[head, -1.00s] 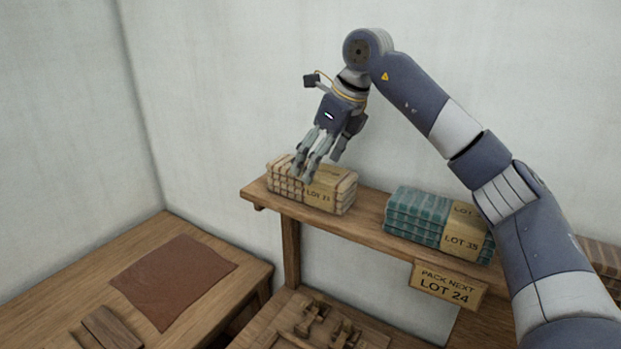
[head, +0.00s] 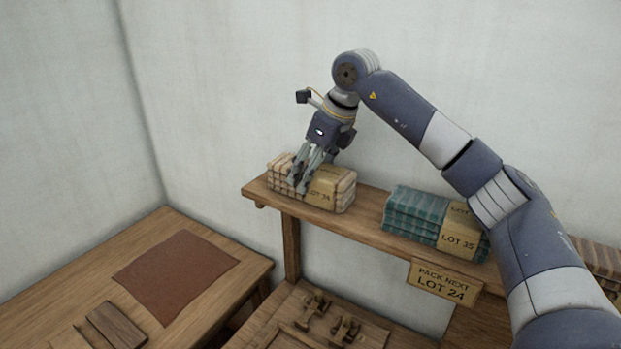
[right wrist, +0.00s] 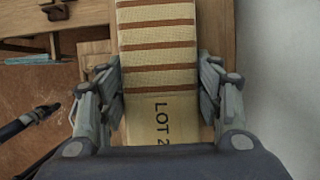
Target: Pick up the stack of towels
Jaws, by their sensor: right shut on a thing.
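A beige stack of towels (head: 341,192) with brown stripes and a tan paper band sits at the left end of the wooden shelf. My right gripper (head: 303,183) reaches down over its left part and is shut on it. In the right wrist view the striped stack (right wrist: 158,45) lies between the two sets of fingers of this gripper (right wrist: 160,88). The band reads "LOT 2" there, and the rest is hidden by the gripper body. The stack appears to rest on the shelf. My left gripper is not in view.
A teal stack (head: 410,215) marked LOT 35 stands to the right on the shelf (head: 372,212). A brown striped stack (head: 597,254) shows at the right edge. A LOT 24 sign (head: 445,281) hangs from the shelf front. A table with a brown cloth (head: 177,277) stands at left.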

